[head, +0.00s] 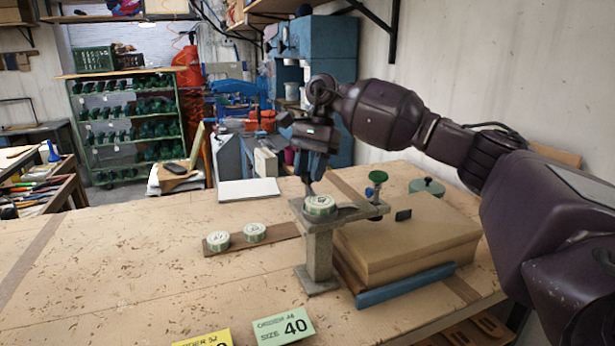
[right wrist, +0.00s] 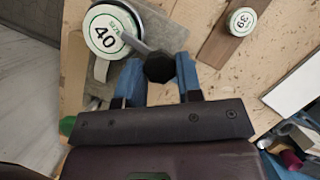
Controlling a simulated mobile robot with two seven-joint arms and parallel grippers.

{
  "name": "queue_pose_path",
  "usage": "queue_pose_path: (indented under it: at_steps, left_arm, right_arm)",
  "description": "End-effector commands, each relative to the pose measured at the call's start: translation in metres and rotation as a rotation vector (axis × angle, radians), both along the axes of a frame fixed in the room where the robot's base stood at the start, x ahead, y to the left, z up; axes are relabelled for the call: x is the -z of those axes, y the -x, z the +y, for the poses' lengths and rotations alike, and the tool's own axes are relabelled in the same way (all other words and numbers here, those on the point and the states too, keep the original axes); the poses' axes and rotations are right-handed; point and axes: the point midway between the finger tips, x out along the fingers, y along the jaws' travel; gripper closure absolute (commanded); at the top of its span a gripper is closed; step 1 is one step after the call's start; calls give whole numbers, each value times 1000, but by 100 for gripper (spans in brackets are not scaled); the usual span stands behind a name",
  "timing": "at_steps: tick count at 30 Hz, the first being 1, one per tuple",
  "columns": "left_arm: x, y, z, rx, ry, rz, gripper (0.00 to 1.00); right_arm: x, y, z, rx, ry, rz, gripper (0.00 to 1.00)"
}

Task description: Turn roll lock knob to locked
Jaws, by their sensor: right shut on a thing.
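A grey metal stand (head: 318,250) on the bench carries a roll (head: 320,205) on its top plate; its label reads 40 in the right wrist view (right wrist: 104,31). A grey lever (right wrist: 136,44) runs from over the roll to a black faceted knob (right wrist: 160,68), which I take to be the roll lock knob. The blue fingers of my right gripper (right wrist: 159,72) stand on both sides of this knob, shut on it. In the head view my right gripper (head: 311,165) is above the stand and largely hides the knob. I see no lock marking. My left gripper is not in view.
A green-topped screw (head: 378,178) stands at the plate's right end. A tan block (head: 410,245) with a blue bar (head: 405,286) lies right of the stand. Two small rolls sit on a wooden strip (head: 280,232) to the left. A SIZE 40 card (head: 284,327) lies in front.

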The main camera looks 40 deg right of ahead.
Motion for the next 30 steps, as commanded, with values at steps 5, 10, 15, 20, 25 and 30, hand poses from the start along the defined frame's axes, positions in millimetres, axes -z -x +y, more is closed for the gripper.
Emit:
queue_pose_path:
  at_steps: [5, 10, 15, 20, 25, 30]
  left_arm:
    - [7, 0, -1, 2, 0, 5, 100]
    - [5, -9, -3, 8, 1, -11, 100]
    - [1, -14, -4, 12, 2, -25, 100]
    - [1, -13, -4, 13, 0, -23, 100]
    - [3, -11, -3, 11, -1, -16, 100]
    - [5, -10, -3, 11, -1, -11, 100]
  right_arm:
    - [4, -2, 0, -98, 0, 3, 90]
    - [3, -2, 1, -160, 0, 1, 90]
    - [1, -1, 1, -189, 0, 1, 90]
    - [0, -1, 1, -197, 1, -1, 90]
    - [0, -1, 1, -196, 1, 0, 90]
    - [0, -1, 1, -196, 0, 0, 58]
